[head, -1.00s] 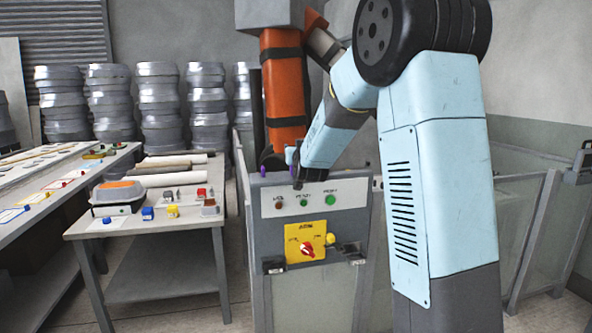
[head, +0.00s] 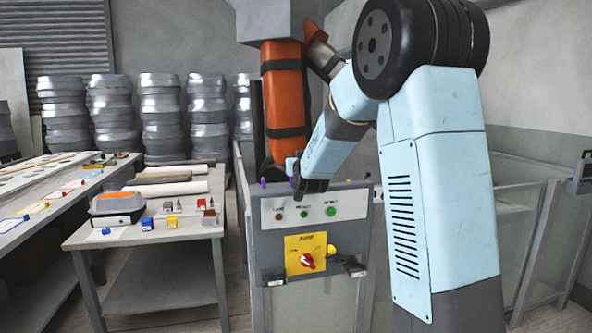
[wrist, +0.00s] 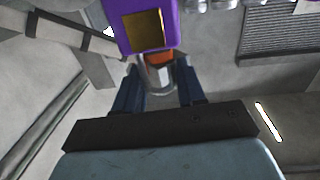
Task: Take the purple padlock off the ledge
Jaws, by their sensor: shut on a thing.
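The purple padlock (wrist: 146,32) fills the top middle of the wrist view and shows a dull yellow patch. My gripper (wrist: 158,82) is shut on it, with the dark blue fingers pointing towards it. In the head view my gripper (head: 296,172) is over the top edge of the grey control box, with a small blue-purple bit at its tip. The padlock's contact with the fingers is partly hidden. I cannot tell whether it touches the ledge.
The grey control box (head: 350,224) has several buttons and a yellow switch plate (head: 306,254). A small purple spot (head: 263,182) shows at its top left. An orange column (head: 284,95) stands close behind. A table (head: 140,236) with small items is at left.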

